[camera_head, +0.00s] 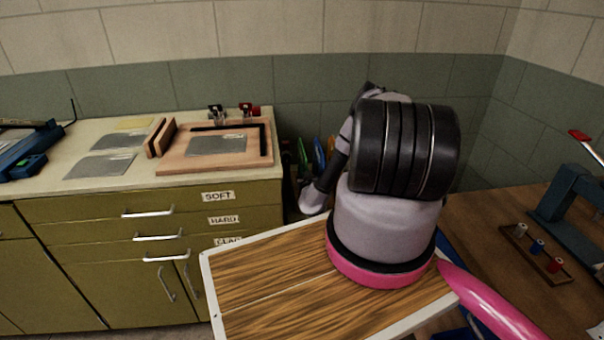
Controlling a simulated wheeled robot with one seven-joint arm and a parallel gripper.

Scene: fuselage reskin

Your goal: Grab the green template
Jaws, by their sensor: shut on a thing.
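A green upright piece (303,154), which looks like the green template, shows as a narrow strip in the gap right of the olive cabinet. A blue one (319,154) and a yellow one stand just right of it, partly covered by my arm. My arm fills the middle of the view and reaches back toward this gap. My gripper is hidden behind my own arm links, so its fingers and anything between them cannot be seen. I cannot tell whether it touches the green piece.
The olive cabinet (90,225) carries a wooden board (180,165) with a grey sheet (217,145) and black edge strips, plus more sheets at left. A wooden bench (510,210) at right holds a small rack (536,254) and a blue press (575,200).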

